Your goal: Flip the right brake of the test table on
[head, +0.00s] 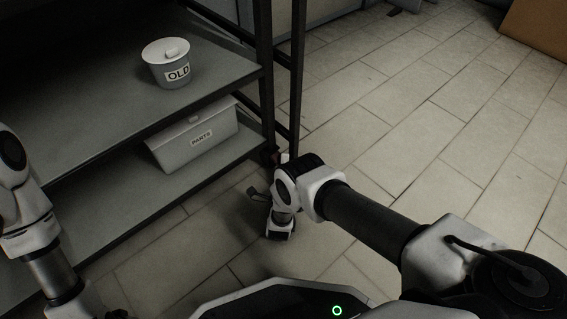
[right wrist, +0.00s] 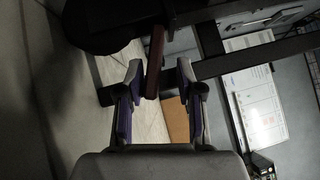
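The test table (head: 205,95) is a dark two-shelf frame at the left of the head view. Its right front leg runs down to a dark foot (head: 269,156), partly hidden by my right wrist. In the right wrist view a reddish-brown lever (right wrist: 155,62), seemingly the right brake, hangs beside a dark round part, probably the wheel. My right gripper (right wrist: 159,66) is open, one finger on each side of the lever's end. The lever looks nearer the left finger; I cannot tell if they touch. My left gripper is mostly cut off at the bottom left of the head view.
A pail marked OLD (head: 167,65) stands on the upper shelf, and a box marked PARTS (head: 196,137) on the lower one. The tiled floor (head: 420,120) to the right is clear. A brown panel (head: 537,32) is at the top right.

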